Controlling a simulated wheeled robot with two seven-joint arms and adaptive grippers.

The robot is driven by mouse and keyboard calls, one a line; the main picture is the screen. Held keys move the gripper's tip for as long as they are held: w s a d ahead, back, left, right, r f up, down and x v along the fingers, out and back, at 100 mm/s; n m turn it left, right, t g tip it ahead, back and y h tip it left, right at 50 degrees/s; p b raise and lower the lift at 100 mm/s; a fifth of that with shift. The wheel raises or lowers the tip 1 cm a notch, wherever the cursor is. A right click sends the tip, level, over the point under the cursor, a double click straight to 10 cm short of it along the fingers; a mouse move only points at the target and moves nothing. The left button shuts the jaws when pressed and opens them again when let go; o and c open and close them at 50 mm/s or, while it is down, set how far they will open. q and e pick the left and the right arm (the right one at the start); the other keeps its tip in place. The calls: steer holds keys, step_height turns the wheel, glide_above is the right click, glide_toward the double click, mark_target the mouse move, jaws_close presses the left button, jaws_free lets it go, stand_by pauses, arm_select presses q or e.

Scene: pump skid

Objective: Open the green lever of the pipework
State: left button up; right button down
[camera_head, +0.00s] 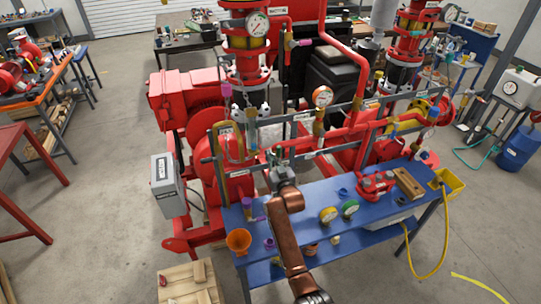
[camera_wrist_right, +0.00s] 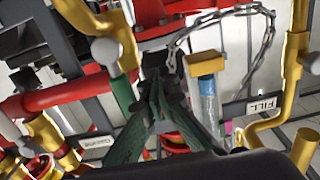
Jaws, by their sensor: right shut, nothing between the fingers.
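The pipework is red and gold, with gauges, above a blue bench. A short green bar (camera_wrist_right: 123,92), which looks like the green lever, stands just left of my fingertips in the wrist view, near a gold pipe. In the head view a small green spot (camera_head: 278,151) shows just above my gripper. My right gripper (camera_head: 282,168) reaches the pipework over the bench's back edge. Its fingers (camera_wrist_right: 158,92) are shut with nothing between them. I cannot tell whether they touch the green bar. My left gripper is out of view.
A hanging chain (camera_wrist_right: 225,15) and a blue valve stem with a gold top (camera_wrist_right: 206,68) stand right of my fingers.

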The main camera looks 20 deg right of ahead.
steer(key=s+p, duration=0.6)
steer(key=s, duration=0.3)
steer(key=shift+d, duration=0.15)
stand_by(0.5)
